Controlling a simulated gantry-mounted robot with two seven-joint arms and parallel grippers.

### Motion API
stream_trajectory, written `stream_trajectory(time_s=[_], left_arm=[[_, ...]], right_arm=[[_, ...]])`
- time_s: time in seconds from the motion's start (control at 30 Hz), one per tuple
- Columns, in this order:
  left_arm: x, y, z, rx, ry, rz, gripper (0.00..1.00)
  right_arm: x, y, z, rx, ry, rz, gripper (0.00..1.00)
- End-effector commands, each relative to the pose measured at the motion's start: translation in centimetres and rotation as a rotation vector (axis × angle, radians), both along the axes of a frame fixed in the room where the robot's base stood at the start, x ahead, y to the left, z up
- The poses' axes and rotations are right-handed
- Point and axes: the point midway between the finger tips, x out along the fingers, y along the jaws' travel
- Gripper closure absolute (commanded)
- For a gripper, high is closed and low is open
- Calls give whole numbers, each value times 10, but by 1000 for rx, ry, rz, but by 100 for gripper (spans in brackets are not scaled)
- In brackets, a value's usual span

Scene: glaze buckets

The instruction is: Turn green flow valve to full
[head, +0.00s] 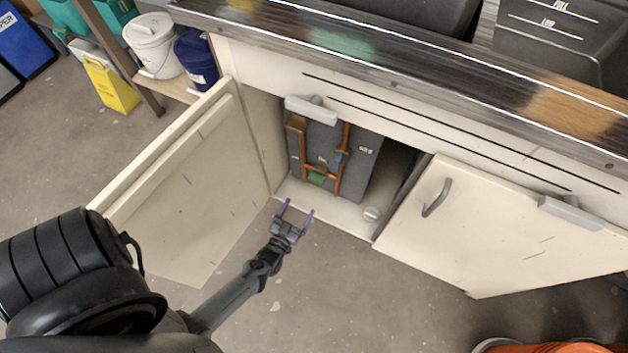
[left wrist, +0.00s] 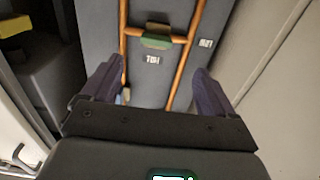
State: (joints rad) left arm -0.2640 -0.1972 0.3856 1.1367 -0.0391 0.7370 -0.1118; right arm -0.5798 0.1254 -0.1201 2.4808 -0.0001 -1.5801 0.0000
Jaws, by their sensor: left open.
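The green flow valve (head: 317,178) is a small green handle on copper pipes inside the open cabinet, low on the front of a grey unit. It also shows in the left wrist view (left wrist: 155,42), set on a cross pipe between two upright copper pipes. My left gripper (head: 296,206) is open and empty, just in front of the cabinet opening and below the valve in the head view. In the left wrist view its two fingers (left wrist: 152,88) are spread wide, with the valve ahead, between and beyond them. My right gripper is not seen.
The left cabinet door (head: 185,185) stands open beside my left arm, and the right door (head: 500,225) is also open. A blue part (head: 340,160) sits on the pipes near the valve. A small white round object (head: 371,214) lies on the cabinet floor at right.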

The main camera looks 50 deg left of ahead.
Motion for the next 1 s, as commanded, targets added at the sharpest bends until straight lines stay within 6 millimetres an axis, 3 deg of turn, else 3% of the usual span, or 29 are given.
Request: stream_trajectory(time_s=[0.1, 0.7, 1.0], left_arm=[[16, 0, 7, -3, -16, 0, 13], [96, 33, 6, -1, -19, -2, 13], [109, 39, 8, -2, -17, -2, 13]], right_arm=[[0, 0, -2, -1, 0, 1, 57], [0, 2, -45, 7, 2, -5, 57], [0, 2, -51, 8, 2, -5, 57]])
